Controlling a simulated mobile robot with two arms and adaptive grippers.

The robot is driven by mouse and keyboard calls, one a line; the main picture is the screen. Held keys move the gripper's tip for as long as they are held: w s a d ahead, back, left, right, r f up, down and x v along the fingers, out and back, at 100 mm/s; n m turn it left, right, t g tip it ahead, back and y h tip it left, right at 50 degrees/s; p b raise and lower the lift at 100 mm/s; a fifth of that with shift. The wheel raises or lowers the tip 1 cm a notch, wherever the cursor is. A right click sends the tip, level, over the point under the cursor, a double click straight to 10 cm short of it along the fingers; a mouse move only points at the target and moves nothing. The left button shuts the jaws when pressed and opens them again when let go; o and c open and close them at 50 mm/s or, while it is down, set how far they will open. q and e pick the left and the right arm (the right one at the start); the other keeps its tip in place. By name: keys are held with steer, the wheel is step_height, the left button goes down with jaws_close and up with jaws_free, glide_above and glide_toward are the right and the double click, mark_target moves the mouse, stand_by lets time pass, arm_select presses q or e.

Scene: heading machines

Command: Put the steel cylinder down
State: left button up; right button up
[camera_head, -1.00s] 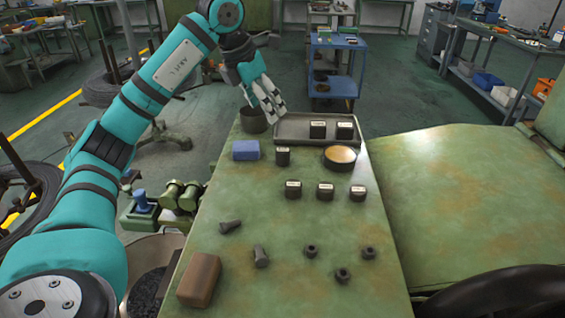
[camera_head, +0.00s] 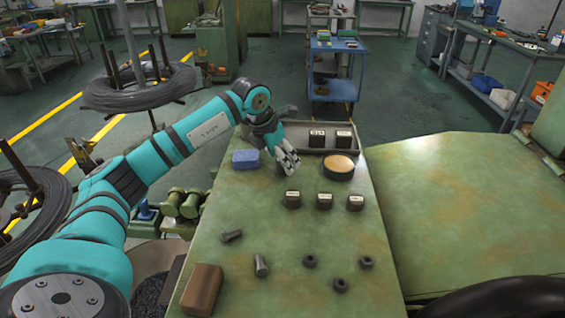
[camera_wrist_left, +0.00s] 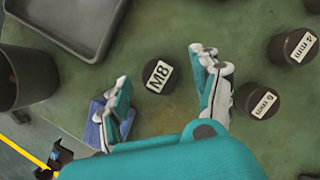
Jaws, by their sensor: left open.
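A dark steel cylinder with a white "M8" label (camera_wrist_left: 159,76) stands upright on the green bench top in the left wrist view, between the spread fingers of my left gripper (camera_wrist_left: 160,68). The fingers look apart from it. In the head view my left gripper (camera_head: 288,163) is low over the bench and hides this cylinder. Two similar labelled cylinders (camera_head: 317,139) (camera_head: 343,139) stand in the grey tray (camera_head: 294,139) at the back. Three more (camera_head: 292,199) (camera_head: 324,201) (camera_head: 355,202) stand in a row nearer me. My right gripper is not in view.
A blue block (camera_head: 245,159) lies left of the gripper, and a round tin (camera_head: 338,166) stands to its right. A brown block (camera_head: 202,290) and several small dark parts lie nearer me. A dark pot (camera_wrist_left: 22,76) shows in the left wrist view. The bench's middle has free room.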

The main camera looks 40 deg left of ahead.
arm_select(q)
steer(key=shift+w+f, duration=0.15)
steer(key=shift+f, duration=0.1)
jaws_close()
steer(key=shift+r, duration=0.1)
stand_by(0.4)
steer(key=shift+r, duration=0.55)
step_height(320, 180, up, 2)
steer(key=shift+r+b, duration=0.15)
steer(key=shift+b, duration=0.45)
steer(key=s+d+b, duration=0.1)
steer(key=s+d, duration=0.1)
steer(key=s, duration=0.2)
steer(key=s+d+r+b, duration=0.1)
steer(key=s+d, duration=0.2)
steer(key=s, duration=0.1)
steer(key=s+d+b, duration=0.2)
steer(key=s+d, duration=0.1)
steer(key=s, duration=0.1)
steer(key=shift+s+d+r, duration=0.2)
steer(key=shift+s, duration=0.2)
steer(key=shift+s+d+r, duration=0.1)
steer(key=shift+s+d, duration=0.05)
steer(key=shift+s, duration=0.15)
